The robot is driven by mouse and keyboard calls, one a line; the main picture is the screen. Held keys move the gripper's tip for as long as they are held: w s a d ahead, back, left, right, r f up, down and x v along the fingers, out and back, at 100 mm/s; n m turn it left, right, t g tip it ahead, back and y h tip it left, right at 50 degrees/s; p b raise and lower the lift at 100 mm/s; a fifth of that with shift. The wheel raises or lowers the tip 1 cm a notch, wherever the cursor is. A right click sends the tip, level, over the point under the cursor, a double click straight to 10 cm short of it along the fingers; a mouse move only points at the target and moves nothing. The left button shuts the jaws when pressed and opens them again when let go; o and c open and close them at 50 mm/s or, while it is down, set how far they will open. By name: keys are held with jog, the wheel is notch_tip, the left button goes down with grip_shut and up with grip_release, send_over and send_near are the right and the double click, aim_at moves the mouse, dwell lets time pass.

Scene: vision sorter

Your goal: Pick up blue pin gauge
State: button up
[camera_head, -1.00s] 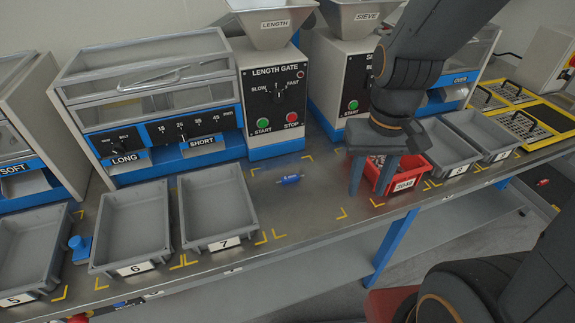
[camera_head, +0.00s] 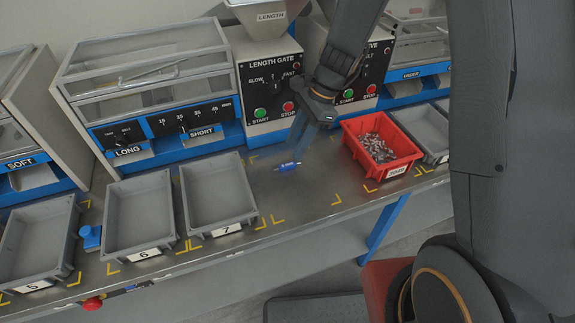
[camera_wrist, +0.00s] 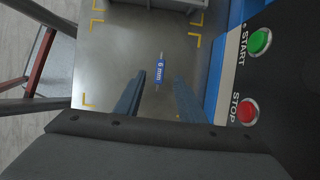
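The blue pin gauge (camera_head: 288,167) lies on the bench between tray 7 and the red bin. In the wrist view the blue pin gauge (camera_wrist: 160,72) shows a "6 mm" label and thin metal pins at both ends. My gripper (camera_head: 309,135) is above and just behind it, to its right in the head view. In the wrist view my gripper (camera_wrist: 155,90) has its two fingers spread apart with nothing between them. The gauge lies just beyond the fingertips, roughly in line with the gap.
The red bin (camera_head: 404,146) of small metal parts stands to the right. Grey tray 7 (camera_head: 222,231) and tray 6 (camera_head: 143,254) stand to the left. The Length Gate machine (camera_head: 262,99) with start and stop buttons is close behind. Bench around the gauge is clear.

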aim_at(288, 165)
jog(key=shift+d+p+x, duration=0.15)
jog(key=shift+p+x, duration=0.15)
jog(key=shift+x, duration=1.35)
jog(key=shift+d+p+x, duration=0.15)
jog(key=shift+p+x, duration=0.1)
jog(key=shift+x, duration=1.35)
jog(key=shift+w+f, duration=0.1)
jog(key=shift+f, duration=0.05)
grip_shut()
